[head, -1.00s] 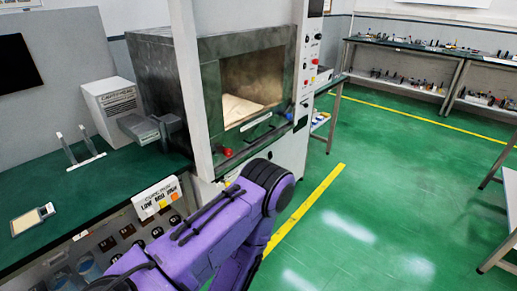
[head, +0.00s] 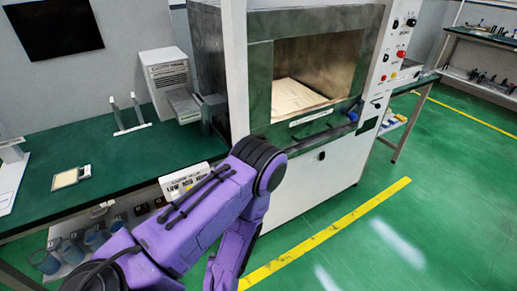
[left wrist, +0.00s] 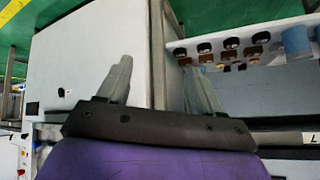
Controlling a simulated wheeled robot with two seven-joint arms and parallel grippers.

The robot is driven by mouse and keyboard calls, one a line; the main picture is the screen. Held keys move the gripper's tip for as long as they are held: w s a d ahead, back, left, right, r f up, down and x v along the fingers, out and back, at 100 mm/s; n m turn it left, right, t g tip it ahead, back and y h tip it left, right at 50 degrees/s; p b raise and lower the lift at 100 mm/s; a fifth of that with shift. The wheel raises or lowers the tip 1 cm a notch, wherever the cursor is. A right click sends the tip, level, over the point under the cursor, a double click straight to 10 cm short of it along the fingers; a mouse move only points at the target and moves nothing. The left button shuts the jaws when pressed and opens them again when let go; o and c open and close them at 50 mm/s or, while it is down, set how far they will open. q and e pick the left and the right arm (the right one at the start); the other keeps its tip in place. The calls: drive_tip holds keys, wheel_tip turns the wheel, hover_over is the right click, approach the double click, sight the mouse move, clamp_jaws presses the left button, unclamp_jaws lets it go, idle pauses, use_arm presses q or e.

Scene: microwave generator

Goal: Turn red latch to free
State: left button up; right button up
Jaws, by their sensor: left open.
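The microwave generator cabinet (head: 335,170) stands at centre with its chamber window (head: 318,75) facing me. I cannot make out the red latch now; my purple left arm covers the front's left lower part. My left gripper (left wrist: 158,78) shows in the left wrist view, its two grey fingers apart with nothing between them. It points toward a white cabinet side (left wrist: 90,60), seen upside down; I cannot tell the gap. In the head view the left gripper itself is hidden or out of frame. My right gripper is not in view.
A control panel with a red button (head: 393,76) is on the cabinet's right column. A green bench (head: 110,165) on the left holds a white box (head: 170,75) and an upright stand (head: 130,118). Green floor (head: 400,220) is open on the right.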

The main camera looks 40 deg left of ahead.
use_arm(q)
drive_tip(key=w+a+r+t+y+b, duration=0.1)
drive_tip(key=w+a+r+t+y, duration=0.15)
drive_tip(key=w, duration=1.05)
drive_tip(key=w+d+r+n+g+y+b, duration=0.1)
drive_tip(key=w+d+r+n+y+b, duration=0.2)
drive_tip(key=w+r, duration=0.6)
drive_tip(key=w+d+r+n+y+b, duration=0.1)
drive_tip(key=w+d+r+n+y, duration=0.2)
drive_tip(key=w+r+n+y, duration=0.5)
drive_tip(key=w+a+m+h+p, duration=0.2)
drive_tip(key=w+a, duration=0.4)
drive_tip(key=a, duration=0.4)
drive_tip(key=shift+f+h, duration=0.4)
drive_tip(key=shift+h, duration=0.15)
drive_tip(key=c, duration=1.1)
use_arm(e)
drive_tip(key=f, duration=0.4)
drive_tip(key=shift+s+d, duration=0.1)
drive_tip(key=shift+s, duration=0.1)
